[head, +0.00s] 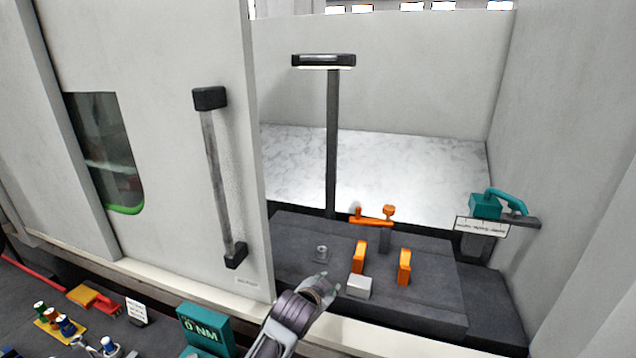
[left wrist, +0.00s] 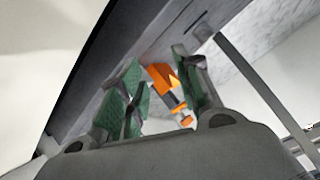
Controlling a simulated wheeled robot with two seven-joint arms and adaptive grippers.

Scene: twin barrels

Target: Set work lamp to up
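The work lamp (head: 323,61) is a black bar-shaped head on a tall dark post, standing upright behind the dark fixture block in the head view. Its head lies level, with a lit underside. A thin post also shows at the right in the left wrist view. My left gripper (head: 322,283) is low at the front edge of the block, left of the orange clamps and well below the lamp head. In the left wrist view its green-padded fingers (left wrist: 164,88) are apart. Orange parts (left wrist: 163,78) show beyond and between them, apparently not held. My right gripper is not in view.
Orange clamps (head: 404,267) and a grey block (head: 358,287) sit on the dark fixture (head: 300,258). A white sliding door (head: 165,140) with a dark handle (head: 222,180) stands left. A teal caliper-like tool (head: 486,206) is at right. A teal 0 NM display (head: 205,328) is in front.

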